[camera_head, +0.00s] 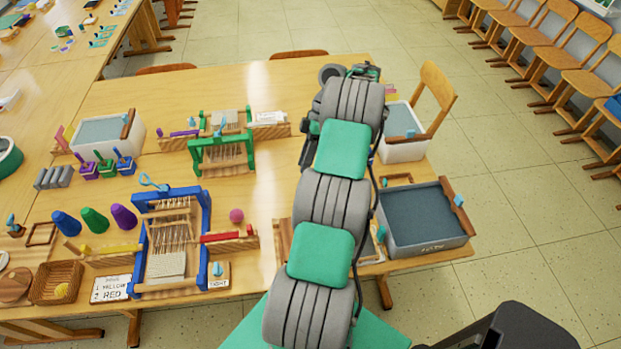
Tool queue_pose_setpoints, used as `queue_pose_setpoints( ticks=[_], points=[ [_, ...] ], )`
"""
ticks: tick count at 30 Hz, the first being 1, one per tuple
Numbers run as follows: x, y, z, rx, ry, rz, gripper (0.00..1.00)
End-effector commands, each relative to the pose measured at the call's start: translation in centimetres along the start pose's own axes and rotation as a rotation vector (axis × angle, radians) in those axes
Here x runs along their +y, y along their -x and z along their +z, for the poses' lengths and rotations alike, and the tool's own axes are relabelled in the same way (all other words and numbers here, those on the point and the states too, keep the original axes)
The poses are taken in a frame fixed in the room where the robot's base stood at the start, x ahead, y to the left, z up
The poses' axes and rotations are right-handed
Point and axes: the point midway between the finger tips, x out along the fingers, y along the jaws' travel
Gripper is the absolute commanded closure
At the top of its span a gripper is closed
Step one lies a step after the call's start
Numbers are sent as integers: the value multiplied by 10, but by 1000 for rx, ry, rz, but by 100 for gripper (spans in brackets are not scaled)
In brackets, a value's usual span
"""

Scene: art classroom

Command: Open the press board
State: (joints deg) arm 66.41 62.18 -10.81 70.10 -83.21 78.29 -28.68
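I cannot pick out the press board for certain. A wooden-edged flat thing (284,238) lies on the table behind my arm, which covers most of it; I cannot tell whether it is the press board or whether it is open or shut. My arm reaches up over the right part of the table. Its far end bends near the back edge, and dark parts of it show left of the upper links. The fingers of my gripper are hidden behind the arm, so I see neither their opening nor anything held.
A grey water tub (425,231) stands right of my arm, a smaller white tub (402,150) behind it. A blue loom (205,240), green loom (223,138) and coloured cones (95,220) fill the left. A chair (433,95) stands at the back right. Bare tabletop lies at the back.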

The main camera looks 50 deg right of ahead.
Motion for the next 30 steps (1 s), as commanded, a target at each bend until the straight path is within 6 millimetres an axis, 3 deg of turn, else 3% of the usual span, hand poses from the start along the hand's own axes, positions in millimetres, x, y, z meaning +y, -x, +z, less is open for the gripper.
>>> queue_pose_setpoints(
  ticks=[8, 21, 30],
  points=[
    [-50, 23, -11, 0, 0, 3, 64],
    [-137, 21, -13, 0, 0, 2, 64],
    [-149, 21, -14, 0, 0, -1, 64]
  ],
)
